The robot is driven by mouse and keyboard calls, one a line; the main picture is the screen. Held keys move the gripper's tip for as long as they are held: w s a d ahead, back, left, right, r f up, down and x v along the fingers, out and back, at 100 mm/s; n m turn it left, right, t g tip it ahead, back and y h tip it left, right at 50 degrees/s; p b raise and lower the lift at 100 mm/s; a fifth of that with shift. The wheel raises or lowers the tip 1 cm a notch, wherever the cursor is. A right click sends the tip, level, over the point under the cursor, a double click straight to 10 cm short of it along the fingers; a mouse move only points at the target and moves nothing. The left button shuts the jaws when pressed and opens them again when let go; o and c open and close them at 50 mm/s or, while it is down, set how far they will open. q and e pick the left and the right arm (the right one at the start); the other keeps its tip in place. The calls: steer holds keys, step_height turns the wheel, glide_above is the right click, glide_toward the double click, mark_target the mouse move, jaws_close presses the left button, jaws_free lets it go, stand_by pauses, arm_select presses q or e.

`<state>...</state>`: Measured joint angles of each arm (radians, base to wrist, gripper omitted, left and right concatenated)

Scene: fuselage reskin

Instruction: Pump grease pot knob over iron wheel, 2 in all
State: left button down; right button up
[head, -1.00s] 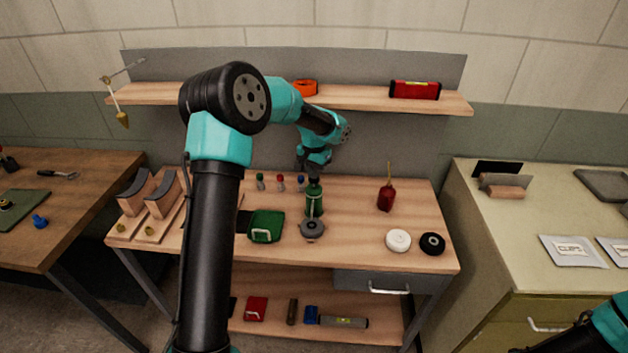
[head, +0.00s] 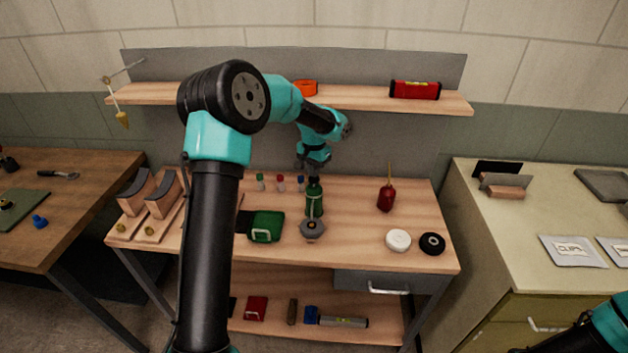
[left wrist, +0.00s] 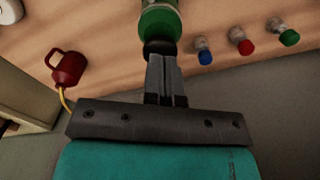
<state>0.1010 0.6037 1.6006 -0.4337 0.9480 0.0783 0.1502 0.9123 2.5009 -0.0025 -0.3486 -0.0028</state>
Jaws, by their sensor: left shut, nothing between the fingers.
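The green grease pot (head: 314,203) stands upright on the middle bench. In the left wrist view the pot (left wrist: 160,22) shows at the top, with its dark knob (left wrist: 160,47) toward me. The grey iron wheel (head: 313,230) is just in front of the pot in the head view; I cannot tell whether they touch. My left gripper (head: 313,172) is shut and empty, pointing down at the top of the pot. In the left wrist view its fingertips (left wrist: 161,60) are at the knob; contact is unclear. My right gripper is out of view.
Small bottles with green, red and blue caps (head: 280,184) stand behind the pot. A red oil can (head: 387,198) stands to the right, with white (head: 398,240) and black (head: 432,243) rolls nearer. A green pouch (head: 266,226) lies left of the wheel. The shelf (head: 365,101) is above.

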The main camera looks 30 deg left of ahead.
arm_select(q)
steer(key=shift+r, duration=0.75)
steer(key=shift+f, duration=1.6)
steer(key=shift+r, duration=1.6)
steer(key=shift+r, duration=0.1)
steer(key=shift+r, duration=2.35)
